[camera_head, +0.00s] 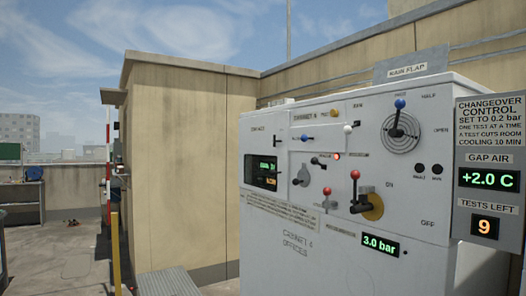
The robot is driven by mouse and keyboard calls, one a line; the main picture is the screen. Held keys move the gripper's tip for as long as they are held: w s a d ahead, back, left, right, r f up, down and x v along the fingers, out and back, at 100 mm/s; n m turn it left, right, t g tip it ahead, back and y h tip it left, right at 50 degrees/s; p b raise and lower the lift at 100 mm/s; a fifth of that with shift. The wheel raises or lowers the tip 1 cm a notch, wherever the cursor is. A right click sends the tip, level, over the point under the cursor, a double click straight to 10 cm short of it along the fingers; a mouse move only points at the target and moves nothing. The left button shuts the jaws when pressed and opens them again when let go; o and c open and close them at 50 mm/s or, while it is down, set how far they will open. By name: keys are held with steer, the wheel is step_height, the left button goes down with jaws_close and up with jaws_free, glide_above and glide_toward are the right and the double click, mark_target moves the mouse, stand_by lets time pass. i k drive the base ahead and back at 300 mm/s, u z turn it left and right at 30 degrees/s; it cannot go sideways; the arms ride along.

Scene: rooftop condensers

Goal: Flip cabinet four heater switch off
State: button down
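A pale grey control cabinet (290,250) marked "Cabinet 4 Offices" fills the right half. No label that I can read as heater shows on its face, so I cannot tell which control is the heater switch. A large red-knobbed lever (355,176) stands upright at a yellow disc (373,207), between the words ON and OFF. A smaller red-knobbed lever (327,192) is left of it. A red lamp (337,156) is lit. My gripper is not in view.
A rain flap dial (401,133) has a blue-knobbed lever. A display (380,245) reads 3.0 bar. A side sign (489,160) shows +2.0 C and 9 tests left. A beige wall (185,160) stands behind; a yellow post (115,250) and open roof floor lie left.

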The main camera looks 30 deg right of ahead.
mark_target(314, 160)
steer(key=i, duration=1)
steer(key=z, duration=0.45)
